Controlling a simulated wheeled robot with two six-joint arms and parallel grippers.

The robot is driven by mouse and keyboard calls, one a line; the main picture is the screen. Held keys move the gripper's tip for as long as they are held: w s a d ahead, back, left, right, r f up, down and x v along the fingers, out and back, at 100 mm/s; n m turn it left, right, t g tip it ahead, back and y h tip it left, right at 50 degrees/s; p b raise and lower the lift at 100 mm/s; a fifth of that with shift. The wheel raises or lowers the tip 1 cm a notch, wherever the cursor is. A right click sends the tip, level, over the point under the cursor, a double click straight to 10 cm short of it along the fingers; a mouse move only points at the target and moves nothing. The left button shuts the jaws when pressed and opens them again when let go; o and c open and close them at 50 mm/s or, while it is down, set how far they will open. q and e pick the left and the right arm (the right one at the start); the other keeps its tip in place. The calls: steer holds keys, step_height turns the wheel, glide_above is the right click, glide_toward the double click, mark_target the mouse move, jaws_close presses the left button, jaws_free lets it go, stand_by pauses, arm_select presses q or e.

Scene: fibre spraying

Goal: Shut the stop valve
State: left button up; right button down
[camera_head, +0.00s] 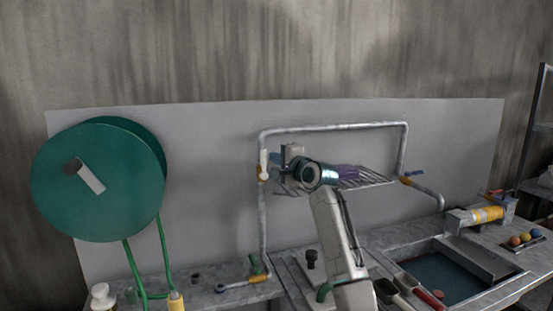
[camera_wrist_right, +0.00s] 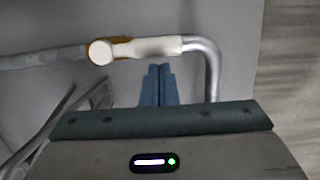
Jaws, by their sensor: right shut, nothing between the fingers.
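A valve with a white lever (camera_head: 263,158) and a yellow-orange body sits on the left upright of the grey pipe. The lever points up, in line with the pipe. In the right wrist view the white lever (camera_wrist_right: 150,47) lies along the pipe, with its round hub at the left. My right gripper (camera_head: 274,159) is beside this valve, on its right. Its blue fingers (camera_wrist_right: 158,84) are shut together and empty. Their tips show just below the lever in the wrist view; whether they touch it I cannot tell. My left gripper is not in view.
A wire rack (camera_head: 375,179) is behind my right arm. A green hose reel (camera_head: 95,185) stands left. A basin (camera_head: 445,277) and tools lie at the right.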

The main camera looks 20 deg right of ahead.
steer(key=shift+a+r+n+p, duration=0.1)
steer(key=shift+a+n+p, duration=0.1)
steer(key=shift+n+p, duration=0.1)
